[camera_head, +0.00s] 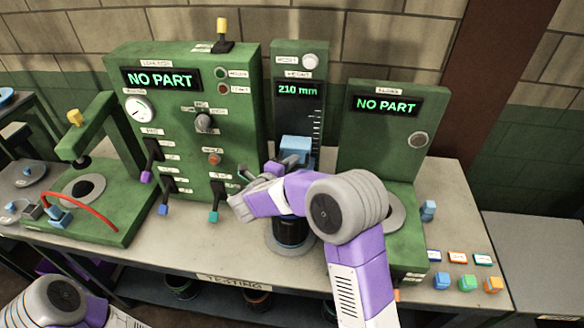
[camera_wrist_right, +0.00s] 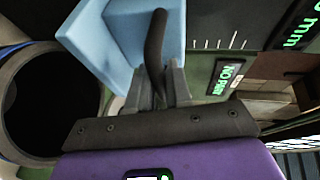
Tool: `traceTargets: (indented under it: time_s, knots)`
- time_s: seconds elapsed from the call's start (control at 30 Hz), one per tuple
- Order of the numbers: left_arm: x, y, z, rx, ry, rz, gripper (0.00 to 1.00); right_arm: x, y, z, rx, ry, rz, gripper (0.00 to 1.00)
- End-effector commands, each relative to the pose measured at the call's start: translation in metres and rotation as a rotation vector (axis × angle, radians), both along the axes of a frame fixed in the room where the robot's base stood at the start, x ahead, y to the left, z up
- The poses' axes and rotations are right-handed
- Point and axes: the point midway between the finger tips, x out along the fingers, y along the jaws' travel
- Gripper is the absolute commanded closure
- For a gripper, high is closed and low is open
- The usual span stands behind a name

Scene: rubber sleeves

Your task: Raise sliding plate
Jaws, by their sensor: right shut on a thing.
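The light blue sliding plate (camera_head: 295,147) is on the green height gauge (camera_head: 286,62), whose display reads 210 mm. The plate sits low on the scale, above a dark round cylinder (camera_head: 290,233). In the right wrist view the plate (camera_wrist_right: 112,32) fills the upper left. My right gripper (camera_head: 270,172) is at the plate's front left. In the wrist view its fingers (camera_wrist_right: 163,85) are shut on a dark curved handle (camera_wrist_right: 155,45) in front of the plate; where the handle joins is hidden. My left gripper is out of view; only part of that arm shows at bottom left.
A green panel with levers (camera_head: 185,130) stands left of the gauge, and another green station (camera_head: 385,140) stands right; both read NO PART. Small coloured blocks (camera_head: 467,283) lie at the bench's right front. A red hose (camera_head: 85,205) curves over the left station.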

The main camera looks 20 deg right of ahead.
Motion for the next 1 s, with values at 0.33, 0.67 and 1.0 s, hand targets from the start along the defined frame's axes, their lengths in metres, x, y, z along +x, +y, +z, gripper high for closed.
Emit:
traceTargets:
  time_s: [0.33, 0.67, 1.0]
  knots:
    - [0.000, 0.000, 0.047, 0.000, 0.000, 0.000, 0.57, 0.001, 0.000, 0.104, 0.001, -0.013, 0.000, 1.00]
    - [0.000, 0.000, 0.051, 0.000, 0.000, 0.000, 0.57, 0.001, 0.000, 0.120, -0.002, -0.012, 0.001, 1.00]
    - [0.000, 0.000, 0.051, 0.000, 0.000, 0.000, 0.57, 0.001, 0.000, 0.120, -0.001, -0.015, 0.001, 0.60]
